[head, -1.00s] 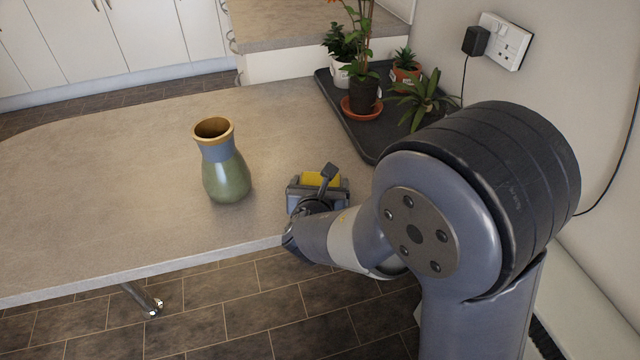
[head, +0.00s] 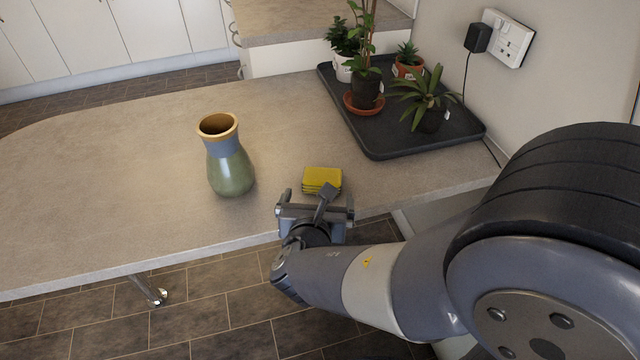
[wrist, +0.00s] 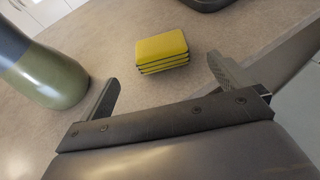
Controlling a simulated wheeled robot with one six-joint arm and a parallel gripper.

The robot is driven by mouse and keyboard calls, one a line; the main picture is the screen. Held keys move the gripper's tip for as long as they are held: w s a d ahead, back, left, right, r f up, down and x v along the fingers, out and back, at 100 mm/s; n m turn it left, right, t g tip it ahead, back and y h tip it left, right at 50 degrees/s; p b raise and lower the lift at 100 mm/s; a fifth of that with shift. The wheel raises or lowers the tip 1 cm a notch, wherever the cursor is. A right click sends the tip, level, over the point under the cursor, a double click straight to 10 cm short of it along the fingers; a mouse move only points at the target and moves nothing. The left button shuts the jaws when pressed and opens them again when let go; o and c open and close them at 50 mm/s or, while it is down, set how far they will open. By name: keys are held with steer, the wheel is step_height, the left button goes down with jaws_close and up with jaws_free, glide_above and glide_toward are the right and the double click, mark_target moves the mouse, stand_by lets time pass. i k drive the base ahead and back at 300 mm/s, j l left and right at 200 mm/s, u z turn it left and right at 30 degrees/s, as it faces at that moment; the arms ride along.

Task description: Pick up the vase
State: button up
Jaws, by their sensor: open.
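The vase (head: 231,168) stands upright on the worktop, with a green body, a blue-grey neck and a tan rim. It also shows, cut off, at the left of the wrist view (wrist: 48,78). My gripper (head: 316,199) is at the worktop's front edge, to the right of the vase and apart from it. In the wrist view my gripper (wrist: 165,88) has its fingers spread wide with nothing between them. A stack of yellow sponges (head: 322,180) lies on the worktop just beyond the gripper, also seen in the wrist view (wrist: 162,52).
A black tray (head: 390,140) with several potted plants stands at the back right by the wall. A black plug (head: 478,38) sits in the wall socket, its cord hanging down. The worktop (head: 110,170) left of the vase is clear.

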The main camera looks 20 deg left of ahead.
mark_target(231, 170)
steer(key=u, duration=1.65)
